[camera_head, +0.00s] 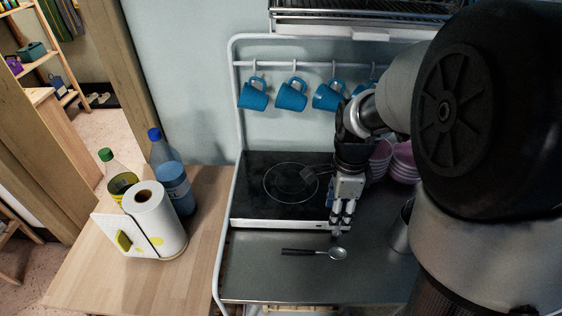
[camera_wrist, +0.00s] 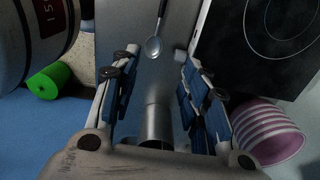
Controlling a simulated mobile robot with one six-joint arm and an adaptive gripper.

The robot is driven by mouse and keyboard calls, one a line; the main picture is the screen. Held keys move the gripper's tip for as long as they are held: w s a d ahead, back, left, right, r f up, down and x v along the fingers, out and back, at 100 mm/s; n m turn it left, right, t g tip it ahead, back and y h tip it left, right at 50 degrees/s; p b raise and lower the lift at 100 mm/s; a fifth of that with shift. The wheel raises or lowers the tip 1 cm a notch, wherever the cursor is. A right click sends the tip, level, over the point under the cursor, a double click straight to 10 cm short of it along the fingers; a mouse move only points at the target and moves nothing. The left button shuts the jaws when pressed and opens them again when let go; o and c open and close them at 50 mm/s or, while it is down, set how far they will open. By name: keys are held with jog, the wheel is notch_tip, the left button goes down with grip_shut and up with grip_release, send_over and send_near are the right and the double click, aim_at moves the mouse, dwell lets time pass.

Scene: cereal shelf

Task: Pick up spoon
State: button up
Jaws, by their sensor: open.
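The spoon (camera_head: 314,252) lies flat on the metal counter, its dark handle to the left and its shiny bowl to the right. In the wrist view the spoon (camera_wrist: 154,44) shows at the top, between the line of the two fingers and beyond their tips. My gripper (camera_head: 338,232) points down above the counter, just behind the spoon's bowl end, and appears apart from it. In the wrist view my gripper (camera_wrist: 152,62) has its blue-padded fingers spread wide with nothing between them. The spoon's handle end is cut off in the wrist view.
A black cooktop (camera_head: 265,190) sits behind the spoon. A metal cup (camera_head: 400,230) stands to the right, near pink striped bowls (camera_head: 403,162). Blue mugs (camera_head: 291,95) hang above. A paper towel roll (camera_head: 155,220) and bottles stand on the wooden table. The counter left of the spoon is clear.

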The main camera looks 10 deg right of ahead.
jog(key=b, duration=0.4)
send_over(329, 252)
notch_tip(329, 252, down, 12)
jog(key=shift+w+f, duration=0.1)
jog(key=shift+f+b, duration=1.5)
jog(key=shift+f, duration=1.15)
jog(key=shift+r, duration=0.1)
jog(key=shift+c, duration=0.2)
jog(key=c, duration=0.7)
